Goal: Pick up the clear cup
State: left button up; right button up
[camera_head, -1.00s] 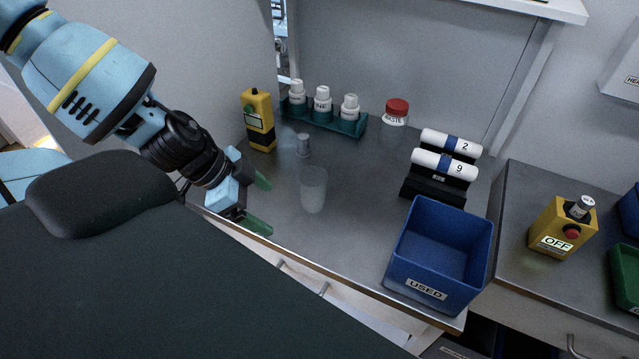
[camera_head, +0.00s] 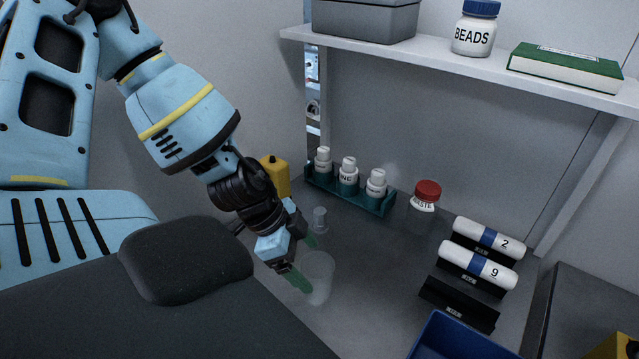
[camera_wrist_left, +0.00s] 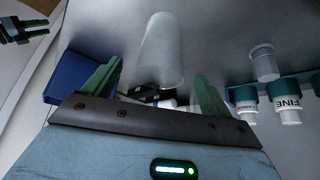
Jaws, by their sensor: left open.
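The clear cup (camera_head: 319,272) stands on the grey counter and looks upright. My left gripper (camera_head: 306,262) is open, with its green fingertips at the cup's left side in the head view. In the left wrist view the cup (camera_wrist_left: 162,50) shows ahead of the gap between the open fingers (camera_wrist_left: 157,88). It is not gripped. I cannot tell whether a finger touches it. At the top left of the left wrist view is a dark gripper with green fingers, apparently my right one (camera_wrist_left: 38,30); its opening is unclear.
A small clear container (camera_head: 319,217) stands close behind the cup. A teal rack (camera_head: 345,192) of white bottles, a red-lidded waste jar (camera_head: 424,208) and a yellow device (camera_head: 276,174) are farther back. Black holders with white rolls (camera_head: 476,264) and a blue bin (camera_head: 455,340) are right.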

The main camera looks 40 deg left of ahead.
aim_at(322, 273)
pick_arm(q)
jog(key=shift+w+d+f, duration=0.1)
jog(key=shift+w+f, duration=0.05)
jog(key=shift+f, duration=0.05)
jog(key=shift+d+f, duration=0.1)
jog(key=shift+f, duration=0.05)
jog(key=shift+b+x, duration=0.35)
jog(key=shift+x, duration=2)
jog(key=shift+w+d, duration=0.1)
jog(key=shift+d, duration=0.05)
pick_arm(e)
jog(key=shift+s+d+f, duration=0.1)
jog(key=shift+f, duration=0.3)
pick_arm(q)
jog(key=c, duration=1)
jog(key=shift+r, duration=0.35)
jog(key=shift+c, duration=0.2)
notch_tip(322, 273, up, 10)
jog(key=p, duration=0.1)
jog(key=shift+f, duration=0.2)
pick_arm(e)
jog(key=shift+w+r, duration=0.55)
jog(key=shift+r, duration=0.2)
